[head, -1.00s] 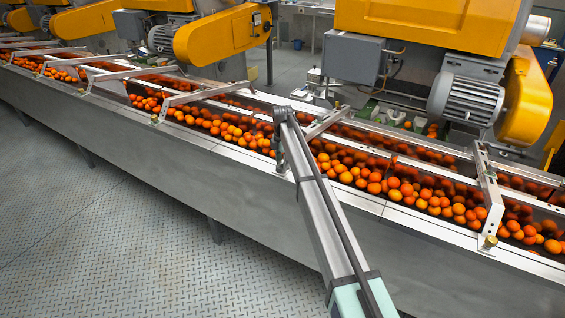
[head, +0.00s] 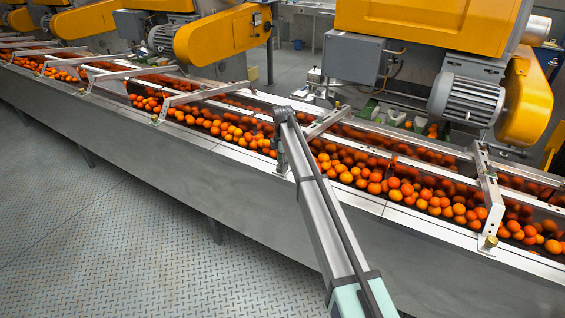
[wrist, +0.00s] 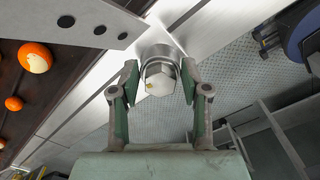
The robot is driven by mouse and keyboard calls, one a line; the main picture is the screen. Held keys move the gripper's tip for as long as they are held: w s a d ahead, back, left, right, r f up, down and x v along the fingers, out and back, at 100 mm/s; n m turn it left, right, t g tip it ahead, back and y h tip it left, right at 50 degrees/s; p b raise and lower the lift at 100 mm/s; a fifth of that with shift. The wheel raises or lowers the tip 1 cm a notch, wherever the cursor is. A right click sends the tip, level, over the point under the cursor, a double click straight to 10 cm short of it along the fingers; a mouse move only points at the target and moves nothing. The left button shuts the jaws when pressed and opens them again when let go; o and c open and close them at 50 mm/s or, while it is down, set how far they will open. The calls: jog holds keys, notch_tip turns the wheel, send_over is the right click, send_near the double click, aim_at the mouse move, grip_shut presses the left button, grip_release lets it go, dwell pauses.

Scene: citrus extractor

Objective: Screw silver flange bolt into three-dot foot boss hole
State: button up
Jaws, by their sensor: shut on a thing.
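The silver flange bolt (wrist: 160,76), with a hex-shaped head, sits between the two fingers of my gripper (wrist: 160,84) in the wrist view. My gripper is shut on it. Behind the bolt is a round metal boss (wrist: 152,40) at the end of a grey bracket plate (wrist: 85,14). The plate carries dark round marks, one larger than the others. The bolt's shank and the hole are hidden, so I cannot tell how deep it sits. In the head view, my gripper (head: 281,155) is at the conveyor's near rail, and the bolt cannot be made out.
The conveyor trough (head: 420,228) is full of oranges, with slanted brackets (head: 487,195) crossing it. Yellow extractor machines (head: 430,25) and a grey motor (head: 467,98) stand behind. The patterned floor (head: 120,225) in front is clear.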

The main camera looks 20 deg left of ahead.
jog(key=shift+d+m, duration=0.1)
jog(key=shift+m, duration=0.7)
jog(key=shift+m, duration=0.9)
jog(key=shift+s+m, duration=0.1)
jog(key=shift+m, duration=0.6)
jog(key=shift+m, duration=1)
